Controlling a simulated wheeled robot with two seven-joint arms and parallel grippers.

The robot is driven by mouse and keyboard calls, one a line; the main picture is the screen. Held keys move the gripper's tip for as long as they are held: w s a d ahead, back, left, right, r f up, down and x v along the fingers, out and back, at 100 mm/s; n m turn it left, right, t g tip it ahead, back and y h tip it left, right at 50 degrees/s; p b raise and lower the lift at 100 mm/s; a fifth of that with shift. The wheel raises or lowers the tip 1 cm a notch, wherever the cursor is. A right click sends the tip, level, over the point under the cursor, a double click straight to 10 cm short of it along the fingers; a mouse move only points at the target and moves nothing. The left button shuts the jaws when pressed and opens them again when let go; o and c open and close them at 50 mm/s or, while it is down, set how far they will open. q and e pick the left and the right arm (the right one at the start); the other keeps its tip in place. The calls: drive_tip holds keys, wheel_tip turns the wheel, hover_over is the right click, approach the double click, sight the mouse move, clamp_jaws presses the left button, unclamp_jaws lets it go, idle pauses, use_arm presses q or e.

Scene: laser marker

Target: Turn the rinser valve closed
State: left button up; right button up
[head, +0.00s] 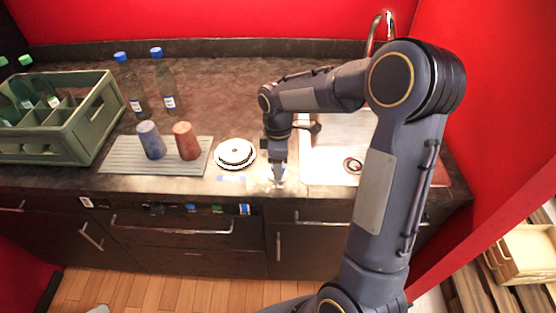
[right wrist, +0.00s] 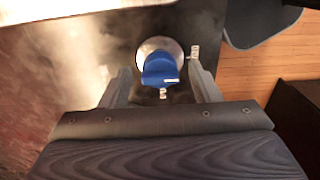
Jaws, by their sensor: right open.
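In the right wrist view a blue valve handle (right wrist: 160,68) sits on a round, pale metal base (right wrist: 152,46). My right gripper (right wrist: 160,88) is open, with one finger on each side of the blue handle; I cannot tell whether either finger touches it. In the head view my right gripper (head: 278,176) points down at the counter's front edge, just right of a white round rinser (head: 235,154). The valve is not clearly seen there. My left gripper is not in view.
A green crate (head: 62,144) with bottles stands at the left. Two bottles (head: 165,86) stand behind a ribbed tray (head: 124,164) with a blue cup (head: 151,141) and a reddish cup (head: 186,142). A sink (head: 325,148) and faucet (head: 374,30) are at the right.

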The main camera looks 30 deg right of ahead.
wheel_tip(320, 180, up, 8)
drive_tip(key=shift+f, duration=0.1)
idle(0.7)
drive_tip(key=s+a+m+t+y, duration=0.2)
drive_tip(key=s+m, duration=0.4)
drive_tip(key=s, duration=0.5)
drive_tip(key=s+a+r+m+t+y, duration=0.1)
drive_tip(key=s+a+m+t, duration=0.2)
drive_tip(key=s, duration=0.8)
drive_tip(key=a+m, duration=0.2)
drive_tip(key=m, duration=0.2)
drive_tip(key=shift+a+r+t+y, duration=0.15)
drive_tip(key=shift+r+t+y, duration=0.1)
drive_tip(key=shift+t+y, duration=0.15)
